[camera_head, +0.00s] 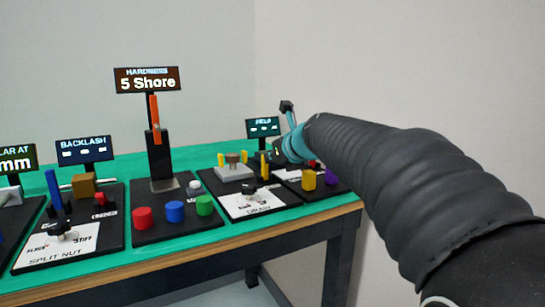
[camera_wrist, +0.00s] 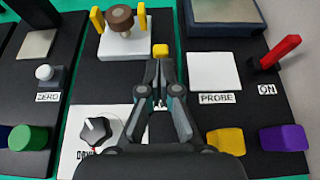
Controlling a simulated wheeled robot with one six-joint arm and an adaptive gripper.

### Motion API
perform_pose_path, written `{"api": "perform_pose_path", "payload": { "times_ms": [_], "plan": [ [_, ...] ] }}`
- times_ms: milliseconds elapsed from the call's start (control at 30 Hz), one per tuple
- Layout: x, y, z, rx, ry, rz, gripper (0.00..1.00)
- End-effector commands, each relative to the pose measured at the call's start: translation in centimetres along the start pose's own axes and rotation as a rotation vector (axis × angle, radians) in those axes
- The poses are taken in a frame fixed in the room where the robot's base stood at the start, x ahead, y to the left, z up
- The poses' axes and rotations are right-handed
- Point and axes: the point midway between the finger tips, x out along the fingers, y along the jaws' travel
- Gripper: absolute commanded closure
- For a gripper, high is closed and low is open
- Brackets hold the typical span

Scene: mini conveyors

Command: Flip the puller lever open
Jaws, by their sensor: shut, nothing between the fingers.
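The puller station is a black board (camera_head: 217,186) with a light grey block (camera_wrist: 125,46) between two yellow uprights (camera_wrist: 97,20) and a brown knob (camera_wrist: 120,17) on the block. A yellow piece (camera_wrist: 160,50), apparently the lever's end, shows just beyond my fingertips in the wrist view. In the head view a yellow upright (camera_head: 263,165) stands right of the block. My gripper (camera_wrist: 160,66) is shut and empty, above the board's right side; its fingers hide part of the lever area. I cannot tell whether it touches the yellow piece.
A dial (camera_wrist: 95,131) on a white plate lies left of my gripper. To the right are the probe pad (camera_wrist: 214,72), a red ON lever (camera_wrist: 280,52), a yellow button (camera_wrist: 225,141) and a purple button (camera_wrist: 283,138). A tall post (camera_head: 157,155) stands left.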

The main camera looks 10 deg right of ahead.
Motion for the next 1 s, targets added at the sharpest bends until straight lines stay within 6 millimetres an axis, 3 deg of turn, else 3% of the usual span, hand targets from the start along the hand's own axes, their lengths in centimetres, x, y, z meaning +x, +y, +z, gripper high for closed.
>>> {"api": "perform_pose_path", "payload": {
  "times_ms": [567,1000],
  "plan": [
    [-0.5,-0.1,0.8,0.001,0.000,-0.002,1.00],
    [-4.3,-0.5,6.0,0.001,-0.003,-0.006,1.00]
  ]
}}
